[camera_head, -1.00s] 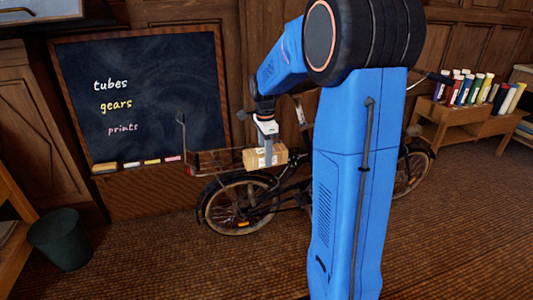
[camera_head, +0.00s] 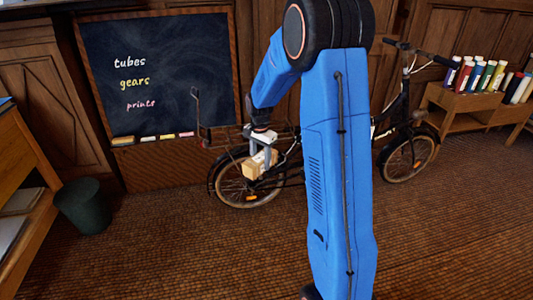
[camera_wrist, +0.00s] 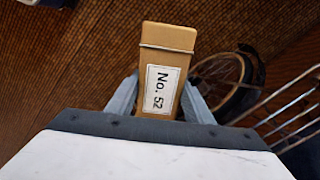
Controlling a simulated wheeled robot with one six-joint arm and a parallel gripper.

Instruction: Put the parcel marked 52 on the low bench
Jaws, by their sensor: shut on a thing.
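The parcel (camera_wrist: 182,45) is a tan box with a band around it and a white label reading "No. 52" in the wrist view. My gripper (camera_wrist: 162,95) is shut on it, one finger on each side. In the head view the parcel (camera_head: 254,169) hangs in my gripper (camera_head: 262,158), in front of the bicycle's rear rack and wheel, above the floor. My blue arm hides part of the bicycle. I cannot tell which piece of furniture is the low bench; a low wooden stand (camera_head: 447,121) with several coloured tubes is at the right.
A bicycle (camera_head: 413,155) stands along the panelled wall, close to my gripper; its rack (camera_wrist: 290,112) is at the right in the wrist view. A chalkboard (camera_head: 160,75), a dark bin (camera_head: 84,206) and a wooden shelf unit (camera_head: 28,150) are at the left. The front floor is clear.

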